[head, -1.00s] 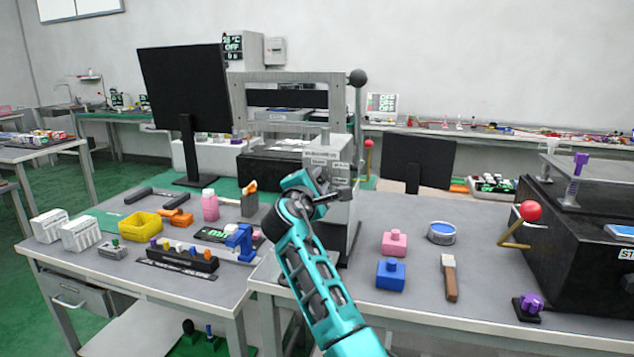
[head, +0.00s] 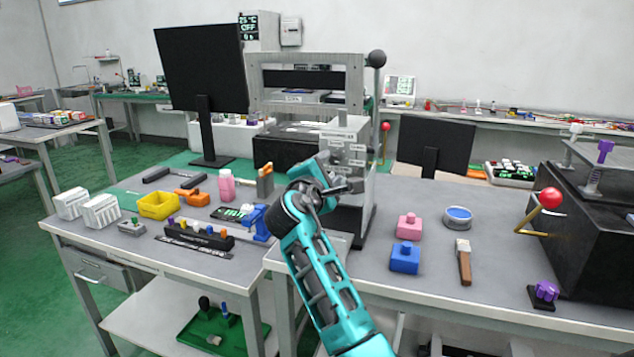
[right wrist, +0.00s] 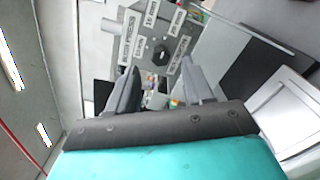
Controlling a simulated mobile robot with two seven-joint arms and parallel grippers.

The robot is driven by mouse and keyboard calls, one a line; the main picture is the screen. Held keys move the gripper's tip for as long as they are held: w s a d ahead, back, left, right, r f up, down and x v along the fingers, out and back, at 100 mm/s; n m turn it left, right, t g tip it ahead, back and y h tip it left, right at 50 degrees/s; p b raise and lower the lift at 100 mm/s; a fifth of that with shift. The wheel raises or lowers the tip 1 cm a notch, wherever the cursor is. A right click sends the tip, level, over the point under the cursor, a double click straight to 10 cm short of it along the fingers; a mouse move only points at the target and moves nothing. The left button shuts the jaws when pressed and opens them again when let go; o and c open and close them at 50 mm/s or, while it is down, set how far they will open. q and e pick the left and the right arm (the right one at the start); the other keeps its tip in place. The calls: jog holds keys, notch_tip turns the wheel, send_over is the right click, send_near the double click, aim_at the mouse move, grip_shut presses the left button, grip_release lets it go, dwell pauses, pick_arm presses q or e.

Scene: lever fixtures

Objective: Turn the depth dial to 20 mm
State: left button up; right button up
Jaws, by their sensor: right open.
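The depth dial (right wrist: 161,53) is a small dark knob on the grey face of the press. It shows in the right wrist view with several white labels around it. One label looks like 16 mm; the others are hard to read, and I cannot tell the dial's setting. The grey press (head: 345,136) stands on the workbench in the head view, its lower front partly hidden by my right arm. My right gripper (head: 346,186) is in front of it. In the right wrist view its fingers (right wrist: 160,88) are open and empty, with the dial beyond and between them, apart from them.
A black ball-ended lever (head: 377,59) rises beside the press, with a red-knobbed lever (head: 385,127) to its right. Pink (head: 409,226) and blue (head: 405,257) blocks and a brush (head: 464,262) lie right of my arm. A dark monitor (head: 202,72) stands at the left.

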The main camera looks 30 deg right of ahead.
pick_arm(q)
jog(key=shift+s+a, duration=0.1)
pick_arm(e)
jog(key=v, duration=0.8)
jog(key=shift+s+a, duration=0.2)
